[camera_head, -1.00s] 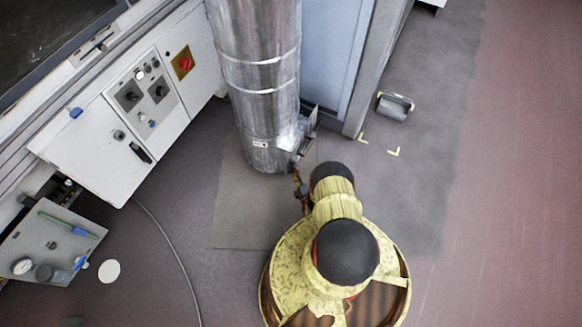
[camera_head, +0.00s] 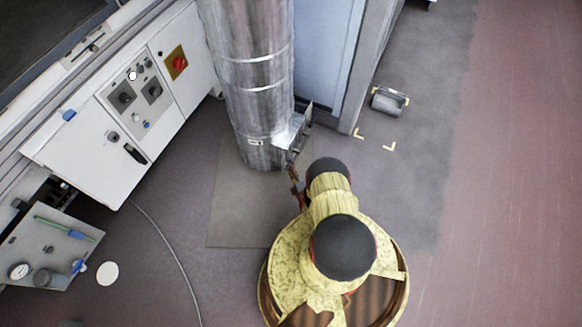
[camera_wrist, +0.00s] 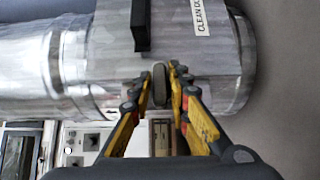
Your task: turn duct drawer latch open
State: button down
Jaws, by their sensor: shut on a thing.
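The silver duct (camera_head: 250,80) stands upright in the head view, with a metal drawer box (camera_head: 290,133) low on its right side. In the wrist view the drawer's metal front (camera_wrist: 110,40) shows a black bar handle (camera_wrist: 140,25) and a label starting "CLEAN" (camera_wrist: 202,17). A small grey latch (camera_wrist: 159,90) sits between the yellow fingers of my gripper (camera_wrist: 160,78), which is shut on it. In the head view my gripper (camera_head: 294,178) is beside the drawer box, small and partly hidden by my arm.
A white control cabinet (camera_head: 105,155) with a red switch stands left of the duct. A panel with gauges (camera_head: 45,250) is at lower left. A grey cylinder (camera_head: 388,101) lies on the floor at right. A cable (camera_head: 165,235) crosses the floor; the right floor is open.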

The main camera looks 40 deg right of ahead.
jog(key=shift+r+m+g+y+p, duration=0.2)
jog(key=shift+m+g+y+p, duration=0.5)
jog(key=shift+m+g+p, duration=0.4)
jog(key=shift+f+m+g+y+p, duration=0.15)
jog(key=shift+m+g+y+p, duration=0.2)
jog(key=shift+m+g+y, duration=0.8)
jog(key=m+g+y+b, duration=0.2)
jog(key=y, duration=0.1)
jog(key=shift+f+m+y, duration=0.15)
jog(key=shift+m+y, duration=0.1)
jog(key=shift+s+m+g+y+b, duration=0.1)
jog(key=shift+m+g+y+b, duration=0.15)
jog(key=shift+m+g+y, duration=0.4)
jog(key=shift+m+g+y+b, duration=0.2)
jog(key=shift+m+y, duration=0.05)
jog(key=shift+y, duration=0.7)
jog(key=c, duration=1.9)
grip_release()
jog(key=shift+o, duration=0.3)
